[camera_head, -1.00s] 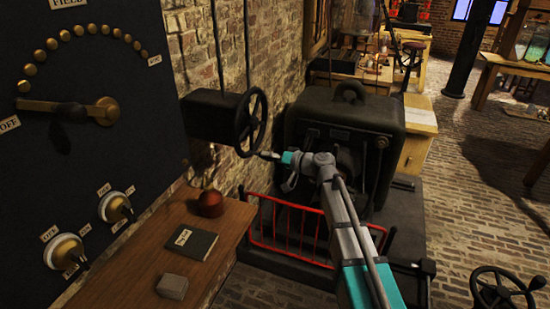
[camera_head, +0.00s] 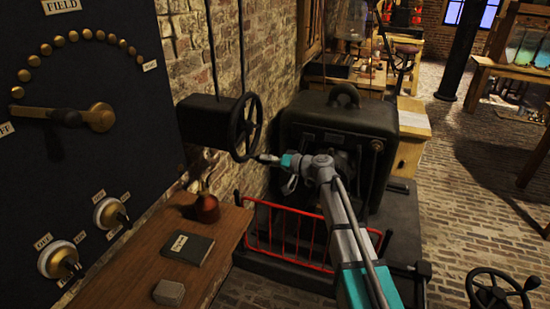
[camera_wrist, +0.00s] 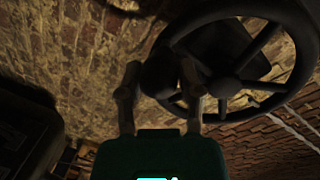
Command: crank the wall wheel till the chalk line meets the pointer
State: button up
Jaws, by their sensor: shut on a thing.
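The dark spoked wall wheel (camera_head: 246,127) is mounted at the end of a black box on the brick wall. In the wrist view the wheel (camera_wrist: 228,87) fills the upper right. My gripper (camera_head: 263,158) reaches the wheel's lower right side in the head view. In the wrist view its two fingers (camera_wrist: 160,68) stand on either side of a dark part at the wheel's left edge and are shut on it; shadow hides whether this is the rim or a handle. I cannot make out the chalk line or the pointer in either view.
A large black machine (camera_head: 340,125) stands right behind my arm, with a red rail (camera_head: 285,235) below it. A switch panel (camera_head: 75,165) fills the left.

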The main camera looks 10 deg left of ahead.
jog(key=w+d+r, duration=0.1)
jog(key=w+d, duration=0.1)
jog(key=d, duration=0.2)
jog(key=w+d+g, duration=0.1)
jog(key=d, duration=0.3)
jog(key=w+d+r+m+g+y, duration=0.1)
jog(key=w+d, duration=0.1)
jog(key=d, duration=0.3)
jog(key=shift+w+r+p, duration=0.3)
jog(key=shift+w+p, duration=0.05)
jog(key=shift+p, duration=0.05)
grip_shut()
jog(key=shift+d, duration=0.4)
jog(key=shift+a, duration=0.1)
jog(key=s+a+f+b, duration=0.1)
jog(key=s+a, duration=0.2)
jog(key=a, duration=0.7)
jog(key=shift+s+a+f+b, duration=0.15)
jog(key=shift+a+f+b, duration=0.25)
jog(key=shift+s, duration=0.1)
